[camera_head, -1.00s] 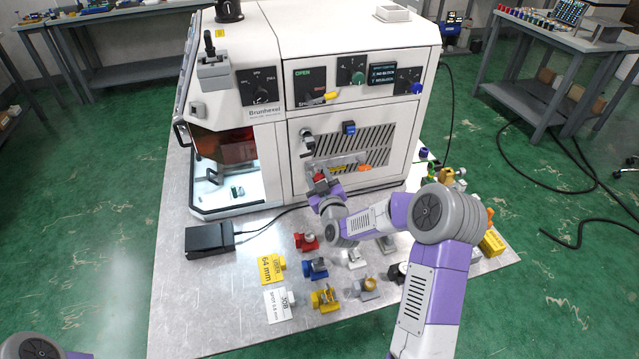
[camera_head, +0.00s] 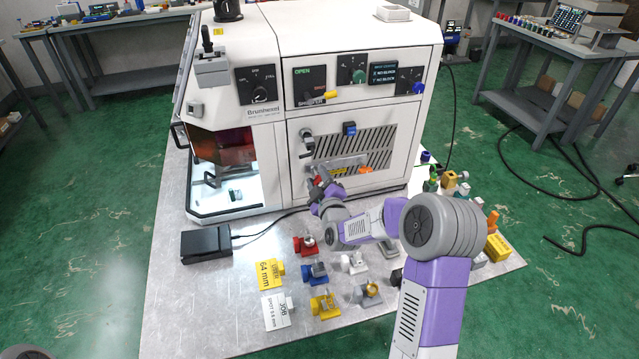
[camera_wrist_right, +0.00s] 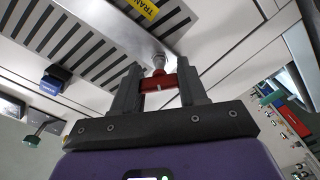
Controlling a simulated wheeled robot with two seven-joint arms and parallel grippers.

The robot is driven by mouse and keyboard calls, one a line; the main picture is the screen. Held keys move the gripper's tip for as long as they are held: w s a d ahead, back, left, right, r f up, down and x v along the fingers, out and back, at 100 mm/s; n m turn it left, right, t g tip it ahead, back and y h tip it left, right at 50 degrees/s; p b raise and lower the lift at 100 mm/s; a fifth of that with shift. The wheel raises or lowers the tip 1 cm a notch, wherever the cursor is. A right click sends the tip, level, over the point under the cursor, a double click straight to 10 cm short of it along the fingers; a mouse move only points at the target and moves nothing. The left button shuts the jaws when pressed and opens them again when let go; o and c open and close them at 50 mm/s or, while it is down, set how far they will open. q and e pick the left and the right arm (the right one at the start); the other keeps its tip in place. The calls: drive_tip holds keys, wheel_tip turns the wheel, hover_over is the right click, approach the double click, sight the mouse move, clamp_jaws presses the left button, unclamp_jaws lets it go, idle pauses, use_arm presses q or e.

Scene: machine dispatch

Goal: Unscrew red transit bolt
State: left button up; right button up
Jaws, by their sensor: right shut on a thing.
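The red transit bolt (camera_wrist_right: 158,84) shows in the right wrist view as a red crosspiece on a silver shank. The shank meets a metal bar (camera_wrist_right: 125,28) on the machine's front, beside a yellow label. My right gripper (camera_wrist_right: 158,74) is shut on the bolt, one finger on each side of the red part. In the head view my right gripper (camera_head: 320,180) is at the lower front of the white machine (camera_head: 285,180), below the vent slots; the bolt is mostly hidden there. My left gripper is out of view.
Red (camera_head: 305,246), blue (camera_head: 314,272) and yellow (camera_head: 323,305) fixtures stand on the metal table (camera_head: 200,310) near two tags. A black pedal-like box (camera_head: 206,245) with a cable lies left. More small parts crowd the right side. The table's front left is clear.

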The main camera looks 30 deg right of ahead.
drive_tip(key=n+b, duration=0.1)
drive_tip(key=n, duration=0.2)
drive_tip(key=shift+a+f, duration=0.1)
drive_tip(key=shift+n, duration=0.6)
drive_tip(key=n+b, duration=0.1)
drive_tip(key=n, duration=0.2)
drive_tip(key=shift+n, duration=1)
